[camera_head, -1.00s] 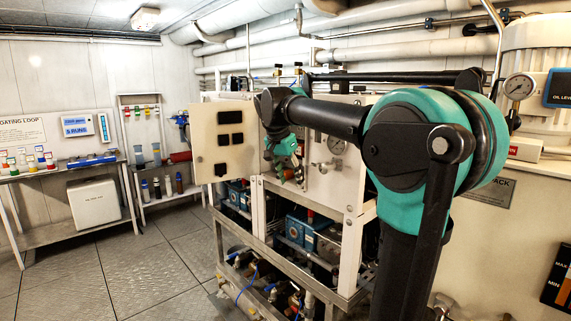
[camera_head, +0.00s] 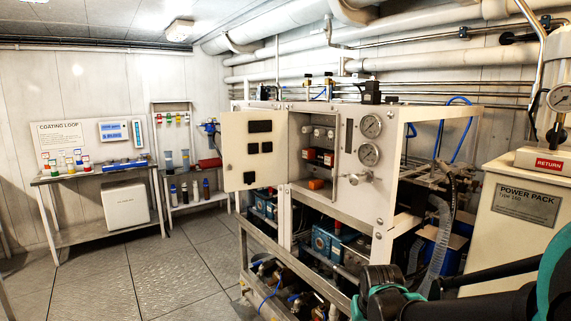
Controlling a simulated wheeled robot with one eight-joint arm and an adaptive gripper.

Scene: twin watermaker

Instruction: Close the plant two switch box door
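The switch box door (camera_head: 254,149) is a cream panel with several black rectangular fittings on its face. It stands open, swung out to the left of the white switch box (camera_head: 313,190). The open box shows round fittings along the top, red and dark components inside and an orange block at the bottom. My arm shows only at the lower right, as dark and teal links well below and to the right of the door. My gripper is not visible; the arm runs out of the bottom of the picture.
A gauge panel (camera_head: 364,150) with two round dials and a valve is right of the box opening. Pumps and pipes fill the frame (camera_head: 300,263) below. The power pack (camera_head: 520,210) stands at right. Benches (camera_head: 95,178) line the far left wall. The floor (camera_head: 150,270) is clear.

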